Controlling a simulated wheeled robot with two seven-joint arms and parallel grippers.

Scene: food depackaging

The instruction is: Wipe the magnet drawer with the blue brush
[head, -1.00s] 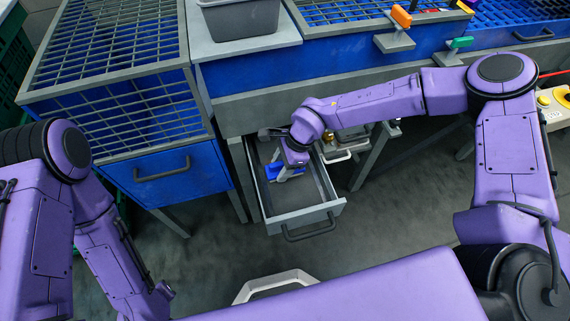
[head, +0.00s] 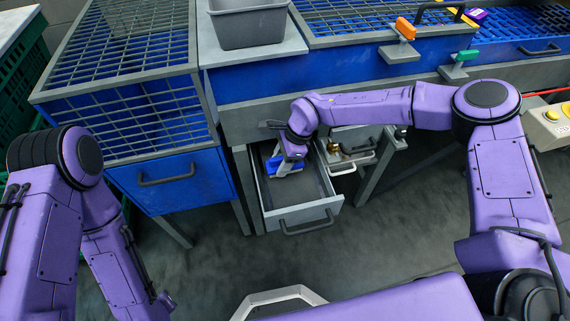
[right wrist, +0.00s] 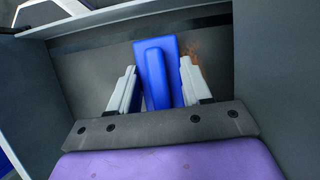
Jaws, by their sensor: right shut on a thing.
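The magnet drawer (head: 312,211) is a grey open drawer under the bench, pulled out toward me, in the middle of the head view. My right gripper (head: 280,168) reaches down inside it from the right. It is shut on the blue brush (head: 272,164). In the right wrist view the pale fingers (right wrist: 157,78) stand on both sides of the brush (right wrist: 156,52), which lies against the drawer's dark floor. A brown smudge (right wrist: 197,52) shows on that floor, right of the brush. The brush's underside is hidden. My left arm is at the left, its gripper out of view.
A blue cabinet with a mesh top (head: 145,92) stands left of the drawer. A grey bin (head: 250,26) sits on the bench above. A smaller open drawer (head: 350,163) is right of the magnet drawer.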

